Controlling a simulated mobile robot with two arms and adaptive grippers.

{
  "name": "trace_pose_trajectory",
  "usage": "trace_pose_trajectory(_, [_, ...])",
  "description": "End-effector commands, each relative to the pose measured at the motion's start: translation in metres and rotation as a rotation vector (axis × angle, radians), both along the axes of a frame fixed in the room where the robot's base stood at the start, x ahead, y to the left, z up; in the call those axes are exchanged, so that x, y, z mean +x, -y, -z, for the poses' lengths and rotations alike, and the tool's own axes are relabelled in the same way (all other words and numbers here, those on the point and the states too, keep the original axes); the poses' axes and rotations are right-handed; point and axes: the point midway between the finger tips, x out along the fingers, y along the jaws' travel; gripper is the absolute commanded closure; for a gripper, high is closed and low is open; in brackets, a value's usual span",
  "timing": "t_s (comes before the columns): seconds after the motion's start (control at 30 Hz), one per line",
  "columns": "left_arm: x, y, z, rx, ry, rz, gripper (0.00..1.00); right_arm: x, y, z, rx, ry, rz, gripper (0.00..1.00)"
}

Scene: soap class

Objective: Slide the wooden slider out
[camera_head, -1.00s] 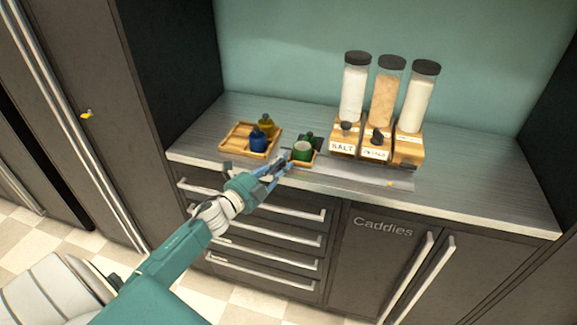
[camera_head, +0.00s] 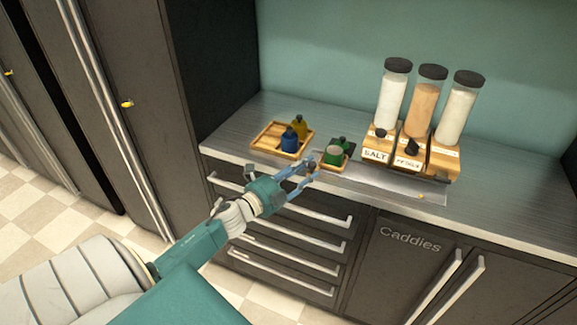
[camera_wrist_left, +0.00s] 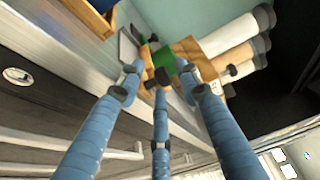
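The small wooden slider (camera_head: 331,167) sits near the counter's front edge, left of the dispensers, with a green cup (camera_head: 334,155) on it. My left gripper (camera_head: 311,174) is at its left front side, fingers spread and pointing at it. In the left wrist view the slider's wood (camera_wrist_left: 147,54) and the green cup (camera_wrist_left: 187,50) show just beyond the fingertips (camera_wrist_left: 160,78). A small dark brown piece shows between the fingers; I cannot tell whether they touch it. The fingers look open. My right gripper is not in view.
A wooden tray (camera_head: 263,142) with a blue bottle (camera_head: 289,140) and a yellow bottle (camera_head: 299,127) stands left of the slider. Three tall dispensers (camera_head: 412,148) stand on the right, behind a metal strip (camera_head: 392,184). Drawer handles (camera_head: 300,208) lie below the counter edge.

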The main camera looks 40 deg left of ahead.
Motion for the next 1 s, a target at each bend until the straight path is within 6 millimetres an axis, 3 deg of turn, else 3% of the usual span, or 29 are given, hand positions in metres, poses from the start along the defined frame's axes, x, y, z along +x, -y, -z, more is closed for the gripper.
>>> trace_pose_trajectory(0.2, [-0.047,-0.006,0.002,-0.002,-0.003,-0.002,0.65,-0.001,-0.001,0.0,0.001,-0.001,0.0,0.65])
trace_pose_trajectory(0.43, [-0.083,-0.011,0.0,-0.002,0.001,-0.003,0.65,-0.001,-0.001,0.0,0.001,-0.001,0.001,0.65])
trace_pose_trajectory(0.6, [-0.093,-0.013,-0.001,-0.001,0.002,-0.003,0.65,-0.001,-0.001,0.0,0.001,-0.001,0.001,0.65])
trace_pose_trajectory(1.0, [-0.096,-0.013,-0.001,-0.001,0.002,-0.003,0.65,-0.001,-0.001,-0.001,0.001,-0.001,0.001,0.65])
